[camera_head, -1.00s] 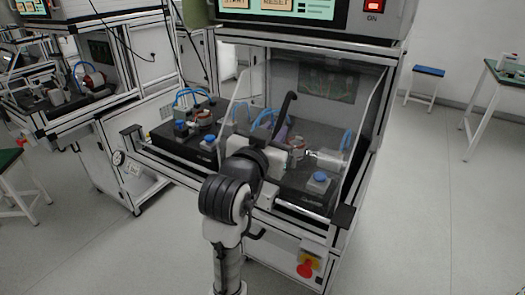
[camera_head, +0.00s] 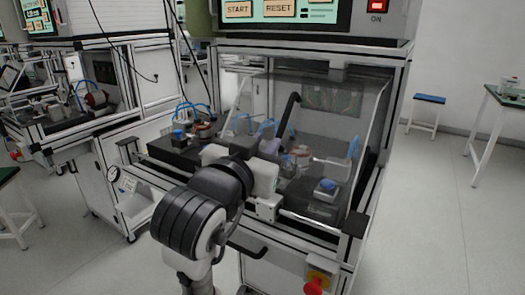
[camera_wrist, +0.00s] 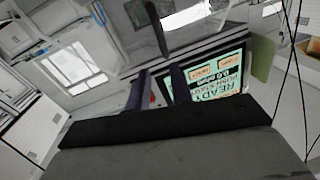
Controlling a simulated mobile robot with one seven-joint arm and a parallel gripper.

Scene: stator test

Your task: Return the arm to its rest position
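My arm (camera_head: 205,205) rises from the bottom of the head view, folded in front of the test station. Its white wrist end (camera_head: 262,172) is at the station's front edge; the fingers cannot be made out there. In the wrist view my gripper (camera_wrist: 159,88) shows two dark purple fingers with a gap between them and nothing held. Beyond them the station's screen (camera_wrist: 218,75) appears upside down, with the word READY.
The station has a clear cover (camera_head: 362,125) with a black curved bar (camera_head: 289,113), a screen with START and RESET (camera_head: 278,10), and a red switch (camera_head: 379,5). A red knob (camera_head: 315,287) is low on its front.

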